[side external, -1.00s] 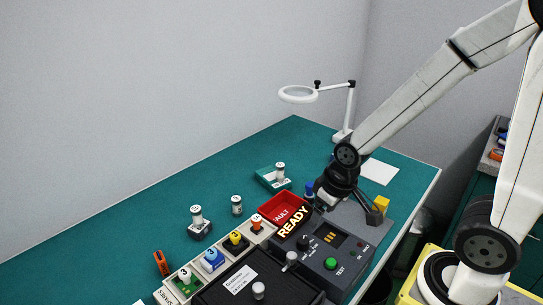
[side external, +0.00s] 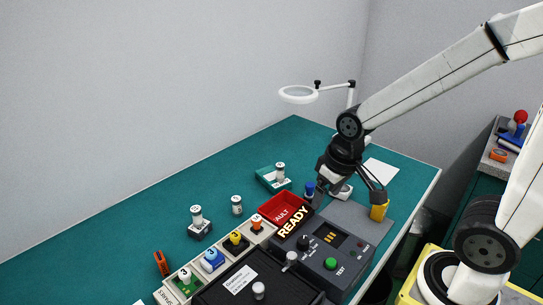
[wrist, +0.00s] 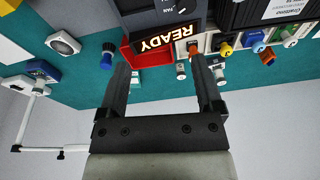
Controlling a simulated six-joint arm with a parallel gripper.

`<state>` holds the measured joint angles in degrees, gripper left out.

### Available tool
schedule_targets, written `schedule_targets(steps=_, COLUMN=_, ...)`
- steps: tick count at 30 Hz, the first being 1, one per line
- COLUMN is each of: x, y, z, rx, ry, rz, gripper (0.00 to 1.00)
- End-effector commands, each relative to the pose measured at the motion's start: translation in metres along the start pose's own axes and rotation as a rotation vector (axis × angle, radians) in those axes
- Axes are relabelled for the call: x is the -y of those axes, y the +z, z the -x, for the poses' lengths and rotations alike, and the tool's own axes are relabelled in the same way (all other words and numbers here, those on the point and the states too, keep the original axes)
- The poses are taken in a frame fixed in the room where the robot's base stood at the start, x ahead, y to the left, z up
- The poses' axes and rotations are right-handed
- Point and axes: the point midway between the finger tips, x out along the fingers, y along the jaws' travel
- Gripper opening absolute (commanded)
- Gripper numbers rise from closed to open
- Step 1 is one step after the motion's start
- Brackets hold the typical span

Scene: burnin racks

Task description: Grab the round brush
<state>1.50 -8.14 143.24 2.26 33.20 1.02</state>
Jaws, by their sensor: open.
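A small blue upright piece (side external: 309,188) that looks like the round brush stands on the bench just behind the red bin, left of my gripper. In the wrist view the same blue piece (wrist: 107,55) shows upside down, outside the left finger and apart from it. My gripper (side external: 376,188) is above the far right end of the bench; its two dark fingers (wrist: 162,75) are spread with nothing held between them. The brush's bristles are too small to make out.
The red fault bin (side external: 283,207) and the READY test unit (side external: 318,258) lie close to the brush. A white round piece (side external: 342,191) and a yellow block (side external: 379,212) are to its right. A magnifier lamp (side external: 298,94) stands behind. Open teal bench lies at left.

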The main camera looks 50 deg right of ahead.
Motion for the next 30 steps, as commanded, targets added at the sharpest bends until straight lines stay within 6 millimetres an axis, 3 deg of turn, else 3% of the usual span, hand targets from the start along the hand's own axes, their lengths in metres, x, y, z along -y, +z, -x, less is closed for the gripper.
schedule_targets(steps=14, x=-0.021, y=-0.006, z=-0.012, rx=0.157, ry=-0.114, rz=-0.495, gripper=0.84)
schedule_targets(steps=23, x=-0.051, y=-0.030, z=-0.022, rx=0.339, ry=-0.333, rz=-1.131, gripper=0.84)
schedule_targets(steps=30, x=-0.092, y=-0.064, z=-0.024, rx=0.470, ry=-0.603, rz=-1.636, gripper=0.84)
